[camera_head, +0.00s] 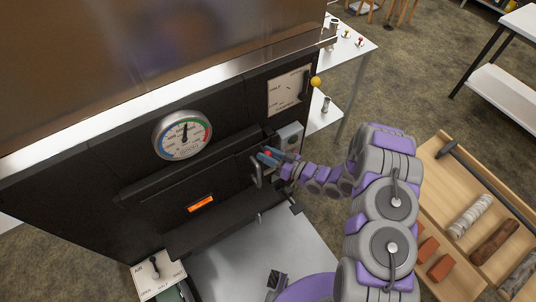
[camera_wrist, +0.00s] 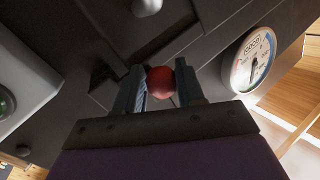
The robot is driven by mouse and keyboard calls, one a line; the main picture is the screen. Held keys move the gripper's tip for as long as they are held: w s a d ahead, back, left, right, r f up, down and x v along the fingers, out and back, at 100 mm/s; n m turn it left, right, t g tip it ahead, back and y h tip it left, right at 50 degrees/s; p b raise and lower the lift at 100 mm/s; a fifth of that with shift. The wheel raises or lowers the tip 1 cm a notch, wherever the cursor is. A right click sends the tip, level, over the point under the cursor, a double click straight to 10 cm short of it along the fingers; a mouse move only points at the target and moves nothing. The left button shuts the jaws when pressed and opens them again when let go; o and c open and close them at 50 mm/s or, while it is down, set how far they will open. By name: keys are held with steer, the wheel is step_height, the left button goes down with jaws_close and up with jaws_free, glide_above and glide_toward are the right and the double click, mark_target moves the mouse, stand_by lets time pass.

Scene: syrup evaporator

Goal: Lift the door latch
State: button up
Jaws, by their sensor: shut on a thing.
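The black firebox door (camera_head: 165,200) is on the front of the evaporator and looks closed, with an orange glowing slot (camera_head: 201,204) in it. The metal door latch (camera_head: 257,172) is at the door's right side. My gripper (camera_head: 271,156) reaches in from the right to the latch. In the wrist view a red ball knob (camera_wrist: 160,80) sits between the fingers of my gripper (camera_wrist: 160,90), which are shut on it. The fingers hide part of the latch in the head view, so how the knob joins it is hard to see.
A round gauge (camera_head: 182,134) is above the door. A grey box (camera_head: 290,137) is just right of the latch. A lever plate (camera_head: 289,92) with a yellow knob is higher up, and an air lever plate (camera_head: 158,275) is lower left. A wooden crate (camera_head: 440,160) with logs and bricks stands at right.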

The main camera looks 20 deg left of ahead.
jaws_close()
